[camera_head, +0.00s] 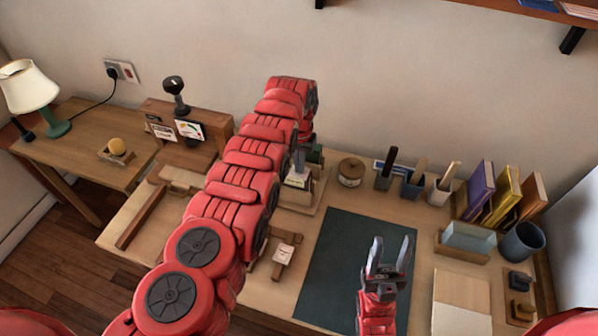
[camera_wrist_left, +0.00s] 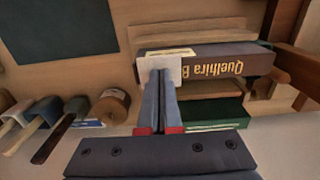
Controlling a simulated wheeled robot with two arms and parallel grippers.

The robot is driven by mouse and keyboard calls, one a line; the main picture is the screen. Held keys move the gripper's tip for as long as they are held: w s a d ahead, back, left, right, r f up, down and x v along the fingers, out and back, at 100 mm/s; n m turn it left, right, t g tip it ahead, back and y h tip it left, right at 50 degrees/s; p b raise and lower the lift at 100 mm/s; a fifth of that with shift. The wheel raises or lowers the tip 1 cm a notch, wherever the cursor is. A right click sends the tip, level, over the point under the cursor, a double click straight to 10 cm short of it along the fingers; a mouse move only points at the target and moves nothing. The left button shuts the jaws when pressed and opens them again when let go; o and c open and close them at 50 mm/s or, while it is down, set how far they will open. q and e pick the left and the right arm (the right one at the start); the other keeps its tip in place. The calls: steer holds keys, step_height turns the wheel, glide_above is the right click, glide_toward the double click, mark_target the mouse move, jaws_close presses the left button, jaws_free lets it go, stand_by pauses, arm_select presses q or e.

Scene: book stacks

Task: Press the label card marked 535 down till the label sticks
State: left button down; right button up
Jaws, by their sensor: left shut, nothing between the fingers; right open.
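My left gripper (camera_head: 298,168) points down at a book in a wooden cradle, partly hidden by my left arm in the head view. In the left wrist view its fingers (camera_wrist_left: 160,75) are shut, with the tips at a white label card (camera_wrist_left: 173,69) on the spine of a dark book (camera_wrist_left: 207,62) lettered "Quelhira B". The tips appear to touch the card; no number is readable on it. The card also shows small in the head view (camera_head: 296,182). My right gripper (camera_head: 388,255) is open and empty above the dark mat (camera_head: 340,262).
A small wooden stand with a paper card (camera_head: 285,253) is left of the mat. A green book (camera_wrist_left: 215,118) lies beside the dark one.

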arm_select(q)
steer(key=shift+s, duration=0.1)
stand_by(0.3)
step_height(320, 180, up, 7)
steer(key=p, duration=0.7)
steer(key=shift+f, duration=0.1)
stand_by(0.6)
